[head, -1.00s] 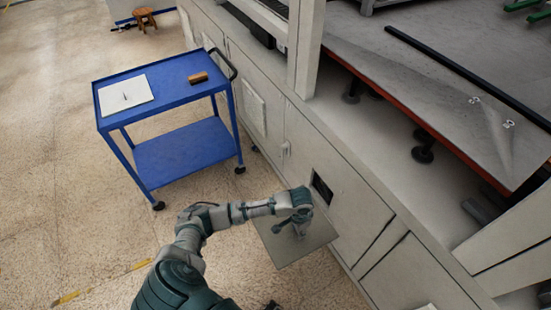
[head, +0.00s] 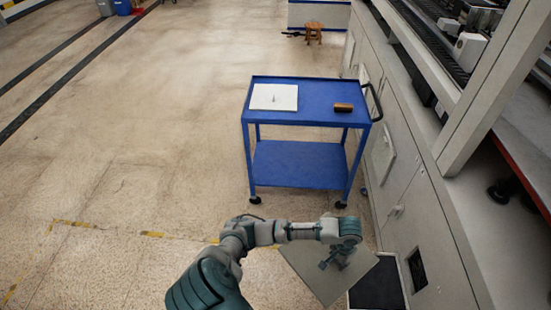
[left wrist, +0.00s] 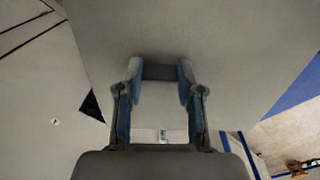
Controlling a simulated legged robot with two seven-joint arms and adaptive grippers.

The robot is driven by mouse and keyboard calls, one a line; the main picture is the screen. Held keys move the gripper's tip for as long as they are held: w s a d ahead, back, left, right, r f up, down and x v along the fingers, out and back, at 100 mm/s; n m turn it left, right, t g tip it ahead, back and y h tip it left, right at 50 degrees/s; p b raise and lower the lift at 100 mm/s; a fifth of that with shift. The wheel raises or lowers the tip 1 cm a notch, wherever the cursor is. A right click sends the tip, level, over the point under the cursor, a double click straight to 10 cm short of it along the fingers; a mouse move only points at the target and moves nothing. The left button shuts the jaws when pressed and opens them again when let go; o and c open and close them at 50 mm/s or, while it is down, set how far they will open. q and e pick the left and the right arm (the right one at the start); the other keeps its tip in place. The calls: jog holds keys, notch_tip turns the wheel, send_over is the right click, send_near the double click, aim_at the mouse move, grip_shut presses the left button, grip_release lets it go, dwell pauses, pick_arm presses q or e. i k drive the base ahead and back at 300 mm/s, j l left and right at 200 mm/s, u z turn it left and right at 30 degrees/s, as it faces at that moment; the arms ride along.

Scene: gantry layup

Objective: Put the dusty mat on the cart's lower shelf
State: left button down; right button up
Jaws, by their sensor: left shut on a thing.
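The mat (head: 306,268) is a flat grey square sheet low in the head view. My left gripper (head: 337,260) is shut on it and holds it in front of the cart, beside the cabinets. In the left wrist view the mat (left wrist: 215,45) fills much of the picture, with my left gripper's fingers (left wrist: 160,85) against it. The blue cart's lower shelf (head: 298,165) is bare and lies beyond my gripper. My right gripper is not in view.
The cart's top shelf (head: 315,90) carries a white sheet (head: 273,97) and a brown and black brush (head: 343,107). Grey cabinets (head: 400,190) run along the right. A dark flat patch (head: 380,288) lies near their base. A wooden stool (head: 314,29) stands behind. The floor at left is clear.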

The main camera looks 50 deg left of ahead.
aim_at(301, 165)
jog(key=i+j+u, duration=0.3)
jog(key=i+j, duration=0.25)
jog(key=j, duration=0.2)
jog(key=i+j+u, duration=0.25)
jog(key=i+j, duration=0.4)
